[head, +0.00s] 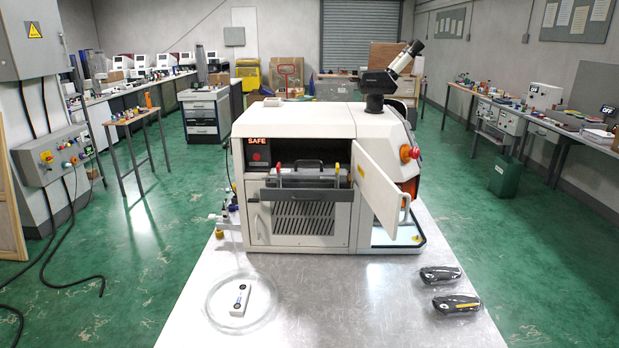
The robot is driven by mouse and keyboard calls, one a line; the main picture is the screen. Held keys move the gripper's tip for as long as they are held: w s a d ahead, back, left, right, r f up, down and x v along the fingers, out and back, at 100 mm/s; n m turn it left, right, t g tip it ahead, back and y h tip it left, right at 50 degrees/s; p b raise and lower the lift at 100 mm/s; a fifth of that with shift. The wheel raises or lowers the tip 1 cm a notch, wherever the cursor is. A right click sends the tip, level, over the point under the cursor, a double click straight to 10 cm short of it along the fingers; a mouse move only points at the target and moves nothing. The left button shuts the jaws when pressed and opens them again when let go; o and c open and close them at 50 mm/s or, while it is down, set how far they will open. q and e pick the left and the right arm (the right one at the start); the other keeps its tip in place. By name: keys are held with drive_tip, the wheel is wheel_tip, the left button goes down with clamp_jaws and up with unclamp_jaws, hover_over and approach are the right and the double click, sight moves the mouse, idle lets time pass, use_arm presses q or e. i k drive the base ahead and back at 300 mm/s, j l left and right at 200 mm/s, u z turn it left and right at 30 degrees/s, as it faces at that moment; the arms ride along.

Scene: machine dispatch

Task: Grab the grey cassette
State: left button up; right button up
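The machine (335,120) stands on the metal table in the head view, with a sign reading SAFE on its front. A grey box-like part with a dark handle on top, which looks like the grey cassette (308,178), sits in the machine's front opening. Neither of my grippers is in view.
The machine's white side door (378,188) hangs open at the right. A clear round dish (212,302) with a white device (240,299) lies front left. Two black objects (440,274) (456,303) lie front right. The table's front middle (345,310) is clear.

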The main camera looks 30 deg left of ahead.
sight(295, 174)
drive_tip(key=i+l, duration=0.3)
drive_tip(key=i, duration=0.2)
drive_tip(key=i+l, duration=0.25)
drive_tip(key=i, duration=0.3)
drive_tip(key=u, duration=0.05)
